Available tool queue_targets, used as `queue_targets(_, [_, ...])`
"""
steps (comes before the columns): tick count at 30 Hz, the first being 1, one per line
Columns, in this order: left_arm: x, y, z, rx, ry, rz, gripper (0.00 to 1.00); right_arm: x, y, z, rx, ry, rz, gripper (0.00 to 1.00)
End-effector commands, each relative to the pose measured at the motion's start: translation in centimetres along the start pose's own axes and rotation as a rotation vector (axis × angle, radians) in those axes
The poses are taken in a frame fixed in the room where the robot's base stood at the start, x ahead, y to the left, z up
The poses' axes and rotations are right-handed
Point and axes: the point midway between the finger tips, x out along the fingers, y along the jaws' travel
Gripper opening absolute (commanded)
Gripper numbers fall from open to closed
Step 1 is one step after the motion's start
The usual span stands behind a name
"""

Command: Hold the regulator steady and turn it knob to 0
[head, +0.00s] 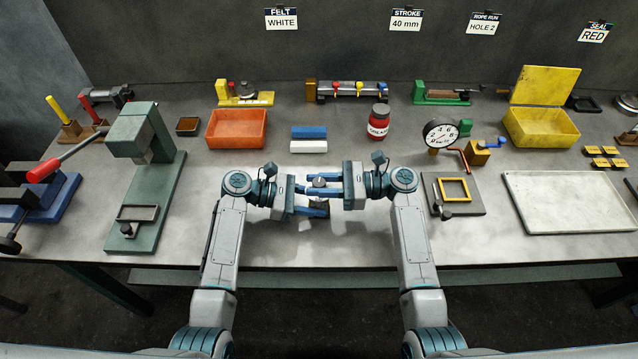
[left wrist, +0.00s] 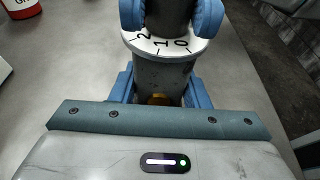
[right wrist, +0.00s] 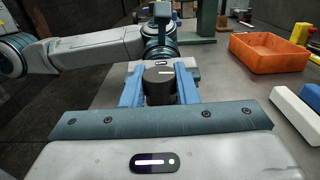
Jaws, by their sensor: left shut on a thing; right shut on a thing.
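The regulator is a small upright grey cylinder (left wrist: 163,75) with a white dial (left wrist: 165,44) numbered 2, 1, 0 on its visible side and a dark knob (right wrist: 158,84) on top. My left gripper (head: 316,211) is shut on the body below the dial. My right gripper (head: 322,186) is shut on the knob above it. A white line (right wrist: 166,73) shows on the knob's top in the right wrist view. Which number it points to cannot be told, because the dial is hidden there. In the left wrist view the right fingers flank the knob and its top is cut off.
Blue and white blocks (head: 309,132) lie behind the grippers, with a red jar (head: 378,121) to their right. An orange bin (head: 237,128) stands back left. A gauge (head: 440,134) and a dark plate with a yellow frame (head: 467,209) are at right. The table's front edge is close.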

Motion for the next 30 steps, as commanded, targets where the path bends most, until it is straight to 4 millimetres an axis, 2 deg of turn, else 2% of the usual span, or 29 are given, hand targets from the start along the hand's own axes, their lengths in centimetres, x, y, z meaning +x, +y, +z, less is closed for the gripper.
queue_targets(9, [0.05,0.02,0.09,0.001,-0.002,0.000,0.29,0.06,-0.10,0.00,0.002,0.000,0.273,0.04])
queue_targets(15, [0.04,0.01,0.09,0.001,-0.002,0.000,0.29,0.09,-0.07,-0.06,0.002,0.001,0.395,0.04])
queue_targets(30, [0.05,-0.01,0.08,0.001,-0.002,-0.001,0.29,0.01,0.02,-0.11,0.001,0.001,0.506,0.04])
